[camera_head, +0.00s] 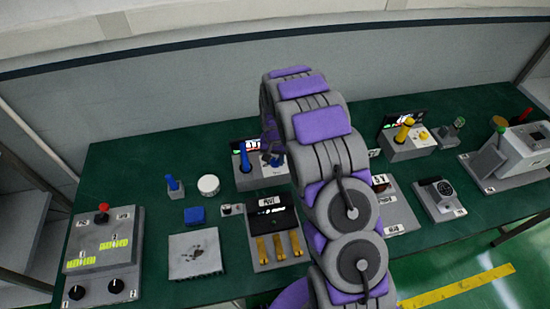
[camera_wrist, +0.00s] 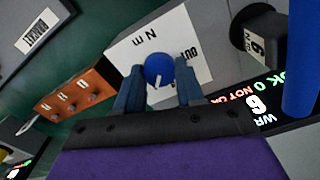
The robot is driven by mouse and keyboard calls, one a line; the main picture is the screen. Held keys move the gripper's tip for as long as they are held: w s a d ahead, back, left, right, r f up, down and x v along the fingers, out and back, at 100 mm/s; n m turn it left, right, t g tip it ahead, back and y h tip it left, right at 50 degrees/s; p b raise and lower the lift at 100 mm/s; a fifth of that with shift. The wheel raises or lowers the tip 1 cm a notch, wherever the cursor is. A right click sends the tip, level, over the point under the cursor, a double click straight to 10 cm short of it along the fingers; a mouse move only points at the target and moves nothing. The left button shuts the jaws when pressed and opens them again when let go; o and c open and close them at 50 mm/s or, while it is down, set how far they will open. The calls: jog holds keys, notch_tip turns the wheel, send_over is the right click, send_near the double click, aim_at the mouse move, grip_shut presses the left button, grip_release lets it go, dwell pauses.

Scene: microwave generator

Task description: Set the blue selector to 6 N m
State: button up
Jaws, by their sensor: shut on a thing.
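In the wrist view the blue selector (camera_wrist: 159,69) is a round blue knob with a small white mark on its face. It stands by a white plate with dark letters. My gripper (camera_wrist: 158,86) has its two blue-grey fingers closed on either side of the knob. A lit display (camera_wrist: 258,108) beside it shows green and red text and a large white digit, which I read as 6 or 9. In the head view my gripper (camera_head: 272,152) is at the grey box (camera_head: 258,180) with the blue upright handle (camera_head: 244,157); my arm hides part of it.
A tall blue cylinder (camera_wrist: 301,60) rises close to my gripper's right in the wrist view, near a dark round part (camera_wrist: 258,30). An orange block with knobs (camera_wrist: 75,97) lies to the left. The green bench (camera_head: 130,165) holds several other devices.

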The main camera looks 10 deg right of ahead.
aim_at(275, 161)
jog(key=shift+w, duration=0.1)
jog(key=o, duration=1)
jog(key=shift+o, duration=0.2)
jog(key=shift+r, duration=0.15)
notch_tip(275, 161, up, 17)
jog(key=p, duration=0.1)
jog(key=s+r+n+b, duration=0.1)
jog(key=s+r, duration=0.3)
jog(key=s, duration=0.6)
jog(key=s+r+b, duration=0.1)
jog(key=s+r, duration=0.3)
jog(key=s, duration=0.5)
jog(key=s+f+n+g+b, duration=0.1)
jog(key=s+f+n+b, duration=0.1)
jog(key=s, duration=2.1)
jog(key=shift+s+f+n+g, duration=0.2)
jog(key=shift+s+n+g, duration=0.1)
jog(key=shift+n+g, duration=0.1)
